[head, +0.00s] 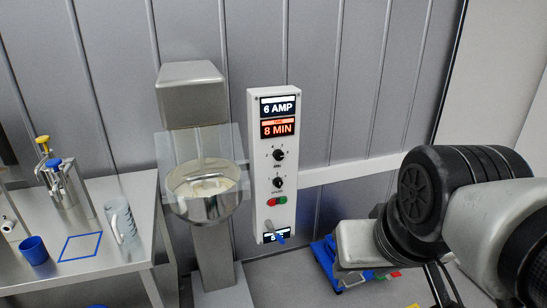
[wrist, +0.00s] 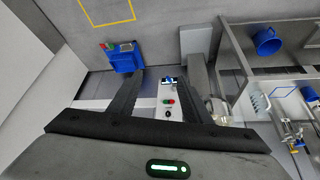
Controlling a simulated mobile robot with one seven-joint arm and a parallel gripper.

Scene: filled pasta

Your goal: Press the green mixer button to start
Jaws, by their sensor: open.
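The white mixer control panel (head: 263,150) stands upright beside the mixer in the head view. The green button (head: 282,200) sits next to a red button (head: 270,202) below two black knobs. In the wrist view the panel is seen upside down, and the green button (wrist: 166,101) shows between the fingers, apart from them. My gripper (wrist: 162,80) is open and empty, with its two dark fingers on either side of the panel in that view. In the head view my arm is at the right, and its gripper end is largely hidden.
The mixer bowl (head: 205,191) is left of the panel. A steel table (head: 95,262) with a blue cup (head: 34,250) and a clear jug (head: 121,222) is farther left. A blue bin (wrist: 124,59) is near the panel.

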